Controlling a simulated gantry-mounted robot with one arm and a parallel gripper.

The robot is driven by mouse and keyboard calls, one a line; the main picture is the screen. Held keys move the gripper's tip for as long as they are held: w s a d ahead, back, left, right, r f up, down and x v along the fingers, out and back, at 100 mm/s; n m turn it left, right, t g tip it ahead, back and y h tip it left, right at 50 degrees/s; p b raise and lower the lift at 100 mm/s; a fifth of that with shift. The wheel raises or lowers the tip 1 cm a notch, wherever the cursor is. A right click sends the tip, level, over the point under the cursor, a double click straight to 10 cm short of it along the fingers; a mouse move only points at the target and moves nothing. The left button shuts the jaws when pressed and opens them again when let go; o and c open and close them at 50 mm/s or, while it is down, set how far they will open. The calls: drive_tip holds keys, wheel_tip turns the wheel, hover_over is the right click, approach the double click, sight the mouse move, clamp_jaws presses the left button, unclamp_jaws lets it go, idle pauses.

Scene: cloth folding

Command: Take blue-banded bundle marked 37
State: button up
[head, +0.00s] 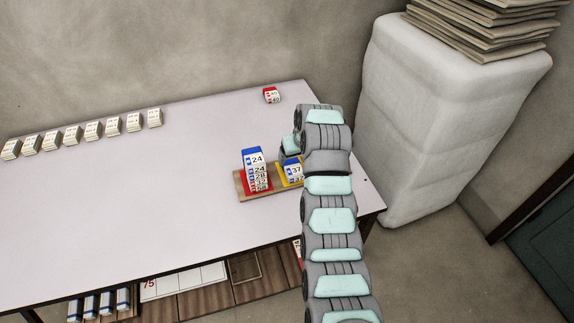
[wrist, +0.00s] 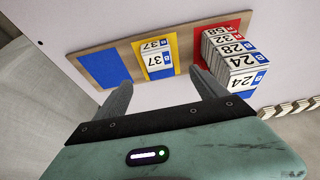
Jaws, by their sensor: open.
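The blue-banded bundle marked 37 (wrist: 156,62) sits on the yellow patch (wrist: 173,41) of a wooden board (wrist: 133,38). In the head view the bundle (head: 293,172) is partly hidden by my arm. My gripper (wrist: 160,85) is open and empty. In the wrist view its two fingers point toward the bundle, one to each side of it in the picture, and look apart from it. The blue patch (wrist: 103,66) is bare.
A red-banded bundle (head: 271,95) lies at the table's far edge. A row of several pale bundles (head: 72,135) lines the back left. Much of the white table (head: 130,210) is clear. A wrapped grey block (head: 440,110) stands right of the table.

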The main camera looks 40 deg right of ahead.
sight(294, 168)
drive_tip(key=b+x, duration=0.1)
drive_tip(key=x, duration=0.3)
drive_tip(key=shift+d, duration=0.1)
drive_tip(key=shift+s+b+x, duration=0.2)
drive_tip(key=shift+b+x, duration=0.8)
drive_tip(key=shift+x, duration=1.1)
drive_tip(key=shift+b+x, duration=0.65)
drive_tip(key=shift+x, duration=0.3)
drive_tip(key=shift+c, duration=0.2)
drive_tip(key=c, duration=1.4)
drive_tip(key=shift+c, duration=0.2)
